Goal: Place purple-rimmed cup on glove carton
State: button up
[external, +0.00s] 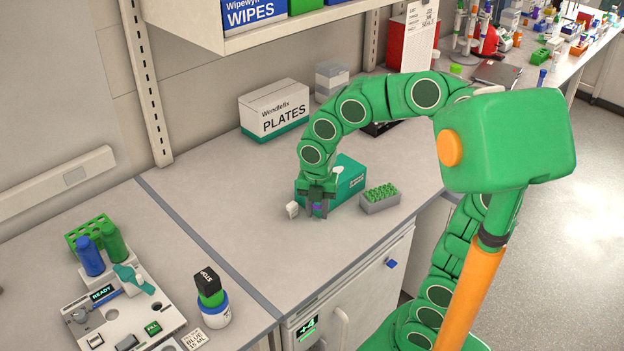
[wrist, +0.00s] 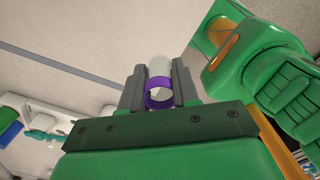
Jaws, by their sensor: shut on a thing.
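The purple-rimmed cup (wrist: 159,93) is pale with a purple band at its rim, held between the two dark jaws of my gripper (wrist: 160,88) in the wrist view. In the external view my gripper (external: 317,204) points down over the bench, and only a bit of purple from the cup (external: 317,208) shows between the fingers. A green carton with a white label (external: 349,182), apparently the glove carton, lies just behind and right of my gripper, partly hidden by it. I cannot tell whether the cup touches the bench.
A grey rack with green caps (external: 380,198) is right of the carton. A white PLATES box (external: 274,110) stands behind. The bench in front is clear; a bottle (external: 212,300) and instrument are at left.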

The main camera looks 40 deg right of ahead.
jog(key=w+d+r+m, duration=0.25)
jog(key=d+m, duration=0.25)
jog(key=d, duration=0.5)
jog(key=w+d+r+m, duration=0.25)
jog(key=d+m, duration=0.35)
jog(key=d, duration=0.3)
jog(key=w+d+f, duration=0.1)
jog(key=w+f, duration=0.1)
jog(key=w, duration=0.1)
jog(key=w+d+f, duration=0.2)
jog(key=w+f, duration=0.1)
jog(key=w, duration=0.1)
jog(key=w+d+f, duration=0.1)
jog(key=w+f, duration=0.2)
jog(key=w, duration=0.1)
jog(key=shift+w+d, duration=0.15)
jog(key=shift+w+d+f, duration=0.15)
jog(key=shift+w+f, duration=0.35)
jog(key=shift+f, duration=1.6)
jog(key=shift+f, duration=0.15)
jog(key=o, duration=1)
